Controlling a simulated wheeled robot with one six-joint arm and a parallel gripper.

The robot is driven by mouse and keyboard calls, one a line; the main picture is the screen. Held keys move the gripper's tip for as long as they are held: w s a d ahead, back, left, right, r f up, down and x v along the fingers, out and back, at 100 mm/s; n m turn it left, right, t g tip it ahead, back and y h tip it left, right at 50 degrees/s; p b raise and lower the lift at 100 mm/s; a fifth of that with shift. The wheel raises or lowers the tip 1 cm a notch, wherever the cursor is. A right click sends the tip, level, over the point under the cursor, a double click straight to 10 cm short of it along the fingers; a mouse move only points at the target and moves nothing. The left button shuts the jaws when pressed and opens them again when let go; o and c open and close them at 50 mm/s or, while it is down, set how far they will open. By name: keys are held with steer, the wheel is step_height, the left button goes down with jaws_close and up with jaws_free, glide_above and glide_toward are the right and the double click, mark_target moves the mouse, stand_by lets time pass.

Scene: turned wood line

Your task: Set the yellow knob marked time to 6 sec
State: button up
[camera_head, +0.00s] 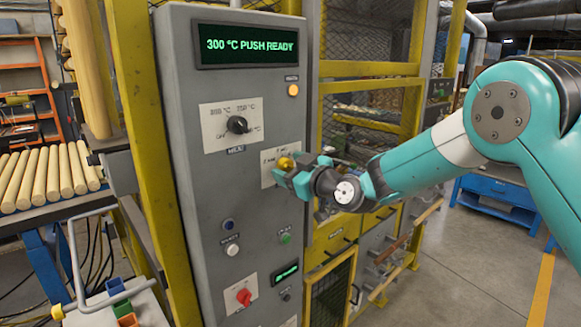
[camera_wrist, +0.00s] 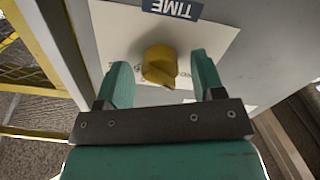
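The yellow knob (camera_wrist: 160,66) sits on a white plate (camera_wrist: 105,25) under a dark label reading TIME (camera_wrist: 172,8), upside down in the wrist view. Its pointer end faces the gripper side of that view; the scale marks near it are mostly hidden, so its setting cannot be read. In the head view the knob (camera_head: 286,163) shows at the cabinet's right side, just beyond my gripper (camera_head: 292,178). My gripper (camera_wrist: 158,82) is open, with one green finger on each side of the knob and a gap to both.
The grey cabinet (camera_head: 185,150) carries a display (camera_head: 247,46) reading "300 °C PUSH READY", a black knob (camera_head: 237,125), a red switch (camera_head: 244,297) and several buttons. Yellow frame posts (camera_head: 143,130) flank it. Wooden rods (camera_head: 45,175) lie at left.

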steer(key=c, duration=0.9)
steer(key=shift+o, duration=0.3)
